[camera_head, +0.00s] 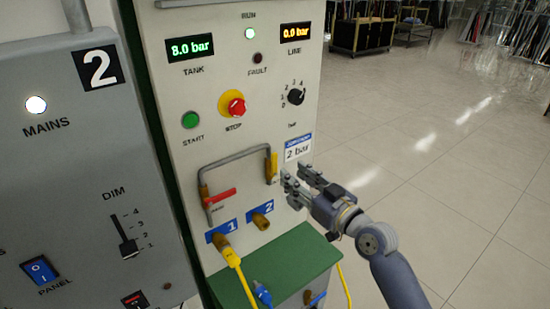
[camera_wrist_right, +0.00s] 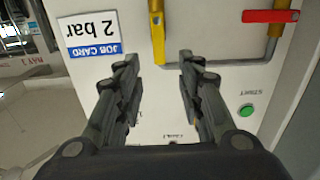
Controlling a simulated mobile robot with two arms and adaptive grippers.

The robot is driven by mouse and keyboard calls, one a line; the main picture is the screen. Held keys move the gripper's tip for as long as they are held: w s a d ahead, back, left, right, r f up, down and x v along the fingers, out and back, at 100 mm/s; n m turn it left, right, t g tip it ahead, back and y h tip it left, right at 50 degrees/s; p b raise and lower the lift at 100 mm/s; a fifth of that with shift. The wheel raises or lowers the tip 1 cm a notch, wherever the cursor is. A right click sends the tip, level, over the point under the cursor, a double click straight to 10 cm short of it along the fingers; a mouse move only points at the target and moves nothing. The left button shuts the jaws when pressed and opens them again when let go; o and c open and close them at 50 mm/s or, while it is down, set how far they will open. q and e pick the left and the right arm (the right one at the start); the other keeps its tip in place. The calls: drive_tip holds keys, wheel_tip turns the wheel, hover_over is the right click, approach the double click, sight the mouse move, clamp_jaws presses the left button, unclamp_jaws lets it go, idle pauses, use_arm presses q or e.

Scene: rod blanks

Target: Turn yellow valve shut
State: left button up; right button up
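The yellow valve handle (camera_head: 274,166) stands upright on the right end of the grey pipe on the panel. In the right wrist view the yellow handle (camera_wrist_right: 157,32) is at the top, above the gap between the fingertips. My right gripper (camera_head: 294,173) is open, just right of the yellow handle in the head view. In the wrist view its fingers (camera_wrist_right: 159,62) are apart, with white panel between them. Whether a fingertip touches the handle cannot be told. My left gripper is not in view.
A red valve handle (camera_head: 220,195) is on the pipe's left leg. A job card (camera_head: 298,147) reads 2 bar. Gauges read tank 8.0 (camera_head: 190,48) and line 0.0 (camera_head: 295,32). A yellow hose (camera_head: 240,279) hangs from port 1. A green ledge (camera_head: 280,262) juts out below.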

sight(275, 160)
drive_tip(key=p+x, duration=0.1)
drive_tip(key=x, duration=0.6)
drive_tip(key=shift+w+a+p, duration=0.2)
drive_tip(key=shift+w+p, duration=0.05)
drive_tip(key=shift+p, duration=0.1)
drive_tip(key=shift+x, duration=1.1)
drive_tip(key=shift+d, duration=0.1)
clamp_jaws()
